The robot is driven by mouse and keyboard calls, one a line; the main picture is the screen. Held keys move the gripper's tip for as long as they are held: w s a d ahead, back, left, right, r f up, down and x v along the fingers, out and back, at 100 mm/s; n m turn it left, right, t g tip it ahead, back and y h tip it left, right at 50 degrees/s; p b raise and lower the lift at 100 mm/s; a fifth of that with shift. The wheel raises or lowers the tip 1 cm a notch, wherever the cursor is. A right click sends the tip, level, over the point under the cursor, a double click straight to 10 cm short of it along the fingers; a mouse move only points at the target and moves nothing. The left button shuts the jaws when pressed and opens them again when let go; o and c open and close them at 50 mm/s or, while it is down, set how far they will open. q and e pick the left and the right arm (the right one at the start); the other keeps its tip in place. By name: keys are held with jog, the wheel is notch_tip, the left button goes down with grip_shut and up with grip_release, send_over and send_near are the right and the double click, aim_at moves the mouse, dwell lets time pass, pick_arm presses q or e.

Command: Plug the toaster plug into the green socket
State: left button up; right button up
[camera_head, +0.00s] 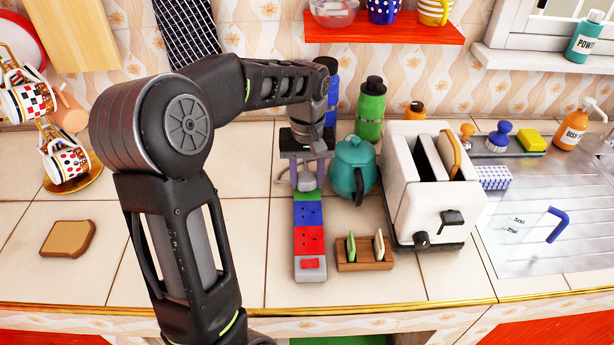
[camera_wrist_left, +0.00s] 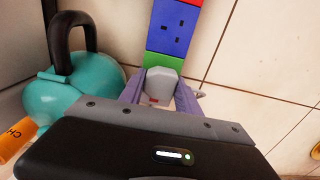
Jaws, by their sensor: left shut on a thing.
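My left gripper (camera_head: 307,177) points down at the far end of the power strip, shut on a grey plug (camera_wrist_left: 163,84). The purple fingers lie on both sides of the plug. The strip has a green socket (camera_head: 308,195) at the far end, then a blue socket (camera_head: 308,214), a red socket (camera_head: 309,240) and a grey end with a red switch. In the left wrist view, the plug overlaps the green socket (camera_wrist_left: 163,62) and hides much of it. I cannot tell whether its pins are in. The white toaster (camera_head: 413,195) stands to the right. My right gripper is not in view.
A teal teapot (camera_head: 352,168) stands close right of the gripper. A wooden rack (camera_head: 364,260) is right of the strip's near end. Green and blue bottles (camera_head: 370,110) stand behind. A bread slice (camera_head: 68,238) lies left.

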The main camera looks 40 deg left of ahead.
pick_arm(q)
jog(key=shift+f, duration=0.5)
dwell(0.7)
jog(key=shift+s+f+b, duration=0.1)
jog(key=shift+f+b, duration=0.1)
jog(key=shift+b, duration=0.25)
